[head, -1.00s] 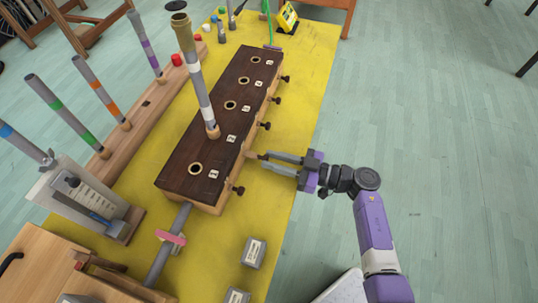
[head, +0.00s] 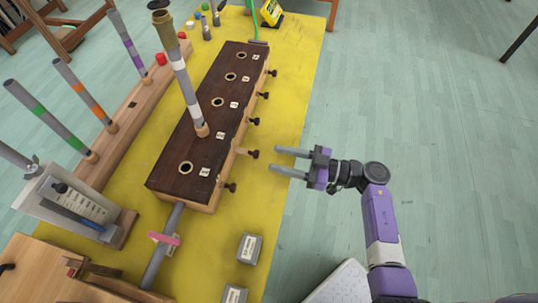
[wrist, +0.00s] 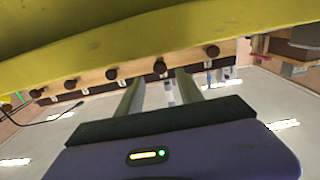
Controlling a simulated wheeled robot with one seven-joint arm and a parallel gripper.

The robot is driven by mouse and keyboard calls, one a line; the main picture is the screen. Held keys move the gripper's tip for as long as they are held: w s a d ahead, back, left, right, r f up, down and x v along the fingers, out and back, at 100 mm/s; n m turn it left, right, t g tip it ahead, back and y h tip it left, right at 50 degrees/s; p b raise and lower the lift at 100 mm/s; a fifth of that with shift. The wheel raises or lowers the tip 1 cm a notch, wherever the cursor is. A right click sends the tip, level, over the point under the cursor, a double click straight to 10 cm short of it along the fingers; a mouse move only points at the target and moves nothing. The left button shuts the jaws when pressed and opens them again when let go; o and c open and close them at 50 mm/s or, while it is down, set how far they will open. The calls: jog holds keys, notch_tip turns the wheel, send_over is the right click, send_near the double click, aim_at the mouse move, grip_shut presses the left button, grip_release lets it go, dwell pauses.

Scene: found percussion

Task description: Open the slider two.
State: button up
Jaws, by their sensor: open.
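The dark wooden box (head: 215,125) stands on the yellow mat, with a row of small dark slider knobs along its right side. The second slider from the near end, its knob (head: 253,153) on a pale wooden strip, sticks out farther than its neighbours. In the wrist view this knob (wrist: 160,68) lies between the fingers' lines, beyond their tips. My gripper (head: 276,160) is open and empty, to the right of the knob and apart from it, fingers pointing at it. The number labels on top are too small to read.
A striped tube (head: 180,85) stands in one of the box's top holes. A grey pipe (head: 165,245) with a pink clip runs from the box's near end. Two small grey blocks (head: 249,248) lie at the near right. The floor (head: 430,130) to the right is clear.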

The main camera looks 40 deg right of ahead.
jog(key=shift+v, duration=1.55)
jog(key=shift+w+d, duration=0.15)
jog(key=w+d+r+n+t+h, duration=0.1)
jog(key=w+d+r+t+h, duration=0.1)
jog(key=d+r+t+h, duration=0.4)
jog(key=s+a+r+m+t+h, duration=0.1)
jog(key=s+r+m+t+h, duration=0.1)
jog(key=s+r+m+h, duration=0.45)
jog(key=s+a+m+g+y, duration=0.1)
jog(key=s+a+g, duration=0.6)
jog(key=s+a, duration=0.7)
jog(key=s+m, duration=0.1)
jog(key=s, duration=0.3)
jog(key=shift+a+r+g+y, duration=0.2)
jog(key=shift+a+g+y, duration=0.1)
jog(key=shift+a+y, duration=0.1)
